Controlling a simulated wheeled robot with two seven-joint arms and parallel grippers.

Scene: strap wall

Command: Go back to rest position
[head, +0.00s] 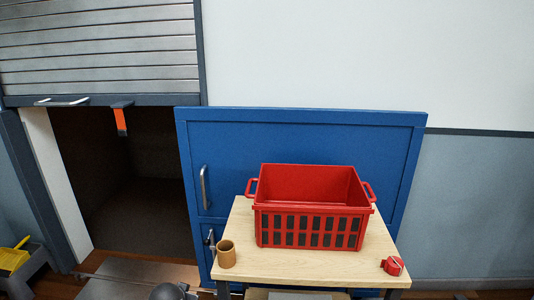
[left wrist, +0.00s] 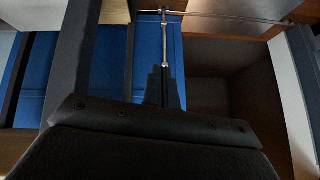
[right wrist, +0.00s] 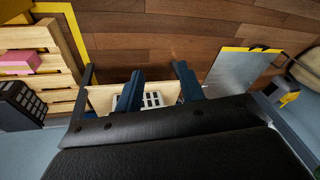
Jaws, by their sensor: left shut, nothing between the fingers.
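My left gripper (left wrist: 165,85) shows in the left wrist view with its dark fingers together and nothing between them. Behind it are the blue cabinet and the dark opening. My right gripper (right wrist: 158,88) shows in the right wrist view with its two blue fingers apart. No object is held between them; a pale surface with a white grid lies beyond. Neither gripper shows in the head view. The slatted shutter (head: 100,50) is raised at the upper left, with an orange strap (head: 121,121) hanging from its bottom bar above a dark opening (head: 125,190).
A wooden table (head: 300,268) stands before a blue cabinet (head: 280,135). On it are a red crate (head: 312,222), a brown cup (head: 226,254) and a red tape roll (head: 393,266). A yellow dustpan (head: 14,258) is at far left. Wooden pallets (right wrist: 50,75) show in the right wrist view.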

